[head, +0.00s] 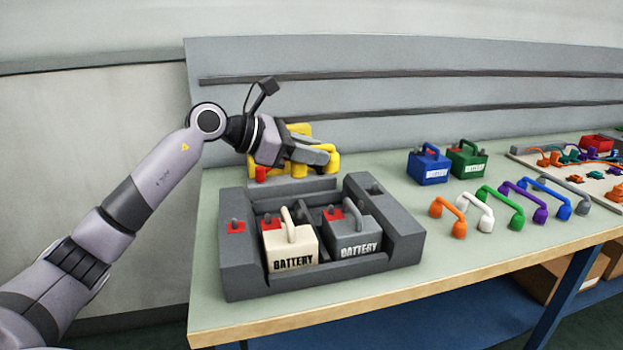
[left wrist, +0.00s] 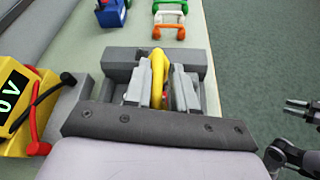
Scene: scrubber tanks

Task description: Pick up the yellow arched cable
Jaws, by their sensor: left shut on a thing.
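My left gripper (head: 318,157) is shut on the yellow arched cable (head: 332,158), above the back edge of the grey battery tray (head: 236,268). In the left wrist view the yellow cable (left wrist: 158,72) shows between the two grey fingers (left wrist: 160,92), which hide part of it. In the head view its rounded ends hang beside the fingers, apparently clear of the tray. A dark part at the right edge of the left wrist view looks like my right gripper (left wrist: 302,108); its jaws are unclear.
A white battery (head: 290,246) and a grey battery (head: 352,238) sit in the tray. A yellow meter (left wrist: 14,95) stands behind the gripper. Blue (head: 428,167) and green (head: 467,160) batteries and several coloured cables (head: 484,212) are on the table to the right.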

